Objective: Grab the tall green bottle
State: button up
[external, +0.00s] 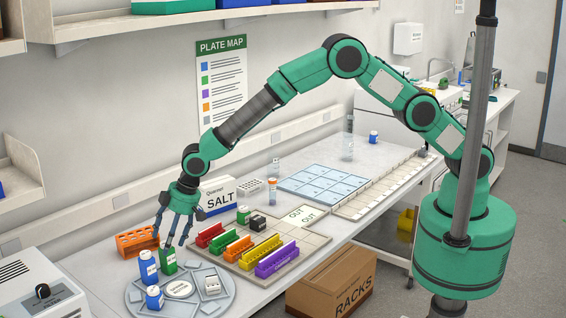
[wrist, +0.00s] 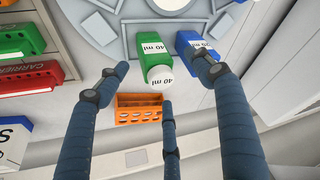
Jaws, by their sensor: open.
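The green bottle (external: 168,261) has a white label and stands at the back edge of the round grey tray (external: 208,308). In the wrist view the green bottle (wrist: 150,35) shows its "40 ml" label and pale cap, pointing toward me. My gripper (external: 170,241) hangs above the bottle, fingers pointing down. In the wrist view my gripper (wrist: 160,73) has its blue fingers spread open around the cap end, with visible gaps and nothing held. A blue bottle (external: 148,268) stands close left of the green one; the blue bottle (wrist: 190,45) is near a fingertip in the wrist view.
An orange rack (external: 133,243) stands behind the bottles and shows under the fingers in the wrist view (wrist: 139,108). Another blue bottle (external: 154,298) is at the tray's front. Coloured carriers, including a red one (external: 208,235), stand right. A salt box (external: 219,194) is behind.

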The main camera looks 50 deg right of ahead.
aim_at(168, 258)
jog(key=shift+x, duration=1.55)
jog(key=shift+c, duration=0.3)
jog(key=c, duration=1.4)
